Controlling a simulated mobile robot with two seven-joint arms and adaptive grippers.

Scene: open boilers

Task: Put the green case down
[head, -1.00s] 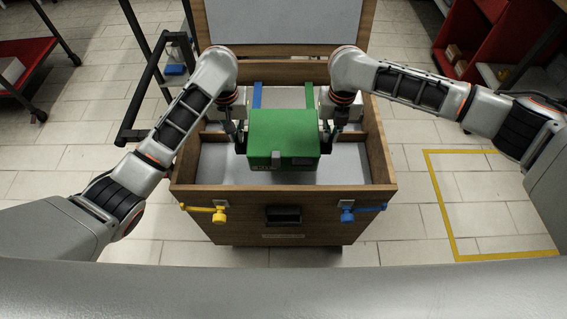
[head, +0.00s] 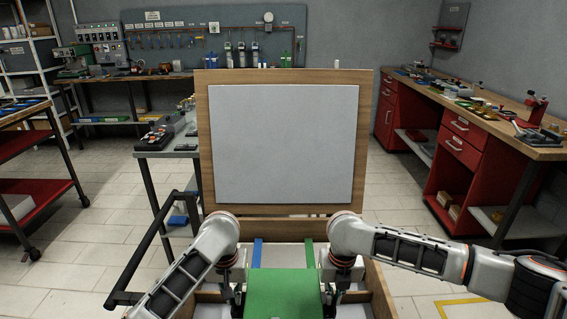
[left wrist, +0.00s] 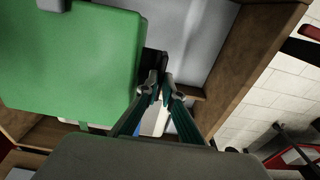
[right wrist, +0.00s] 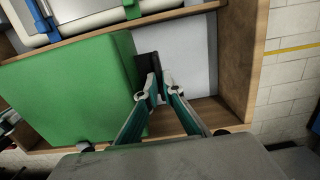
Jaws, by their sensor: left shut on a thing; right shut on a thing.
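The green case (head: 284,291) is at the bottom middle of the head view, between my two grippers, over the open wooden box (head: 285,226). My left gripper (head: 236,296) is shut on the case's left side; the left wrist view shows its fingers (left wrist: 160,82) closed on a dark handle beside the green case (left wrist: 75,60). My right gripper (head: 333,293) is shut on the right side; the right wrist view shows its fingers (right wrist: 155,85) on a dark handle of the green case (right wrist: 80,90). Whether the case touches the box floor cannot be told.
The box's raised lid (head: 285,143) stands behind. A blue strap (head: 257,253) and a green strap (head: 309,254) lie behind the case. A red cart (head: 35,190) is at left, a dark cart handle (head: 150,245) beside the box, and a red-cabinet workbench (head: 465,140) at right.

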